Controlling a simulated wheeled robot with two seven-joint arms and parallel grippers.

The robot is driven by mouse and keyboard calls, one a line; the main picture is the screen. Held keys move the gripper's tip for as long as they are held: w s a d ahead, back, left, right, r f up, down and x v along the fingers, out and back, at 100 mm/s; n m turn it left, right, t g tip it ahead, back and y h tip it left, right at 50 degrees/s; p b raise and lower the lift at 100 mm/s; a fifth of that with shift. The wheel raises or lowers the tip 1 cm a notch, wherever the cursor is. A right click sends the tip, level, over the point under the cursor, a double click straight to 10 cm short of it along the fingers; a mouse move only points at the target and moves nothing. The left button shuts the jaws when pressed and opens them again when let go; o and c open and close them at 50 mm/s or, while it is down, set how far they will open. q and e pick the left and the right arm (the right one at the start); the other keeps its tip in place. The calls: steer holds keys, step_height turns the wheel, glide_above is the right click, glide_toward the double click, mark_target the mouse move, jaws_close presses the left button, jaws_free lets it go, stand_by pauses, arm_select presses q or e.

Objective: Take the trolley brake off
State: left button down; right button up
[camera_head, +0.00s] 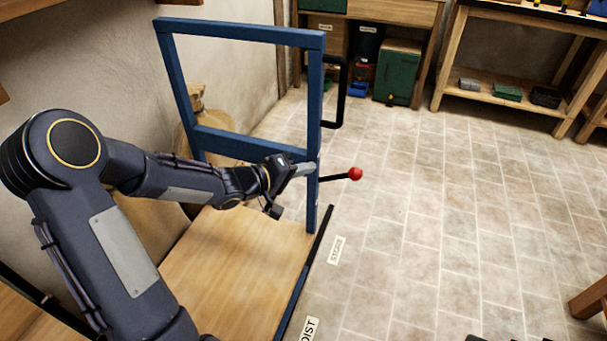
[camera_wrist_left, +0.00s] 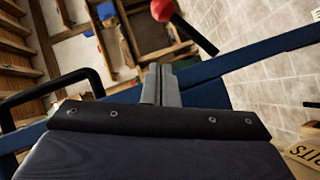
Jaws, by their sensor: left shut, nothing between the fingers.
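The trolley has a blue upright frame (camera_head: 245,32) and a wooden deck (camera_head: 235,250). A brake lever with a black rod and a red ball knob (camera_head: 355,174) sticks out to the right from the frame's right post. My left gripper (camera_head: 310,168) is shut and empty, at the right post just left of the lever. In the left wrist view its shut fingers (camera_wrist_left: 160,85) point at the blue frame, and the red knob (camera_wrist_left: 162,10) is beyond them at the top. Whether the fingers touch the post I cannot tell.
A black handle (camera_head: 341,95) sticks out from the frame's right post above the lever. A tan sack (camera_head: 190,120) stands behind the frame by the wall. Benches with a green cabinet (camera_head: 397,73) stand at the back.

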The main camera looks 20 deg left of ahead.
mark_target(338, 177)
arm_select(q)
steer(key=w+d+f+b, duration=0.3)
steer(key=w+d+b, duration=0.2)
steer(key=d, duration=0.2)
steer(key=shift+w, duration=0.25)
steer(key=shift+f, duration=0.1)
